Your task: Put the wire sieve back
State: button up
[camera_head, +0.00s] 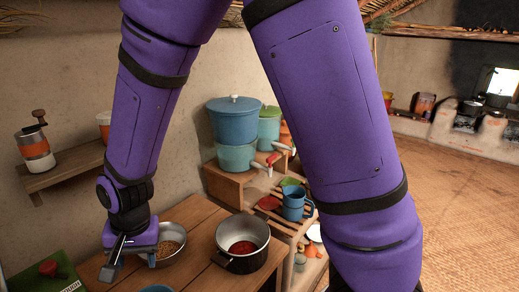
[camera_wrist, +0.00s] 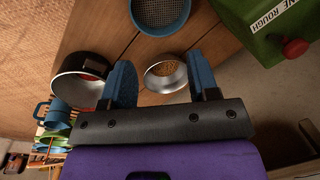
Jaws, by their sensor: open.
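The wire sieve (camera_wrist: 160,12), a round blue rim with grey mesh, lies on the wooden table at the top edge of the wrist view, partly cut off. In the head view only a sliver of blue rim (camera_head: 157,288) shows at the bottom edge, probably the sieve. My gripper (camera_head: 128,262) is open and empty above the table. In the wrist view its blue fingers (camera_wrist: 160,78) are spread apart, with the sieve beyond them. A metal bowl of grain (camera_wrist: 167,76) shows between the fingers, below them; I cannot tell the exact gap.
A dark pot with red contents (camera_head: 243,243) stands right of the grain bowl. A green box with a red knob (camera_wrist: 294,48) is at the left of the table in the head view. Stepped shelves (camera_head: 226,182) hold blue and green pots. A wall shelf (camera_head: 68,168) carries a grinder.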

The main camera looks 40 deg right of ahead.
jog(key=s+d+r+n+t, duration=0.2)
jog(key=d+r, duration=1.2)
jog(key=r, duration=0.2)
jog(key=s+d+r+n+t+h, duration=0.1)
jog(key=s+d+r+n+t, duration=0.1)
jog(key=s+d+r, duration=0.6)
jog(key=s+d, duration=0.4)
jog(key=shift+s+d+r+h, duration=0.2)
jog(key=shift+s+r+h, duration=0.1)
jog(key=shift+s, duration=0.1)
dwell(2.8)
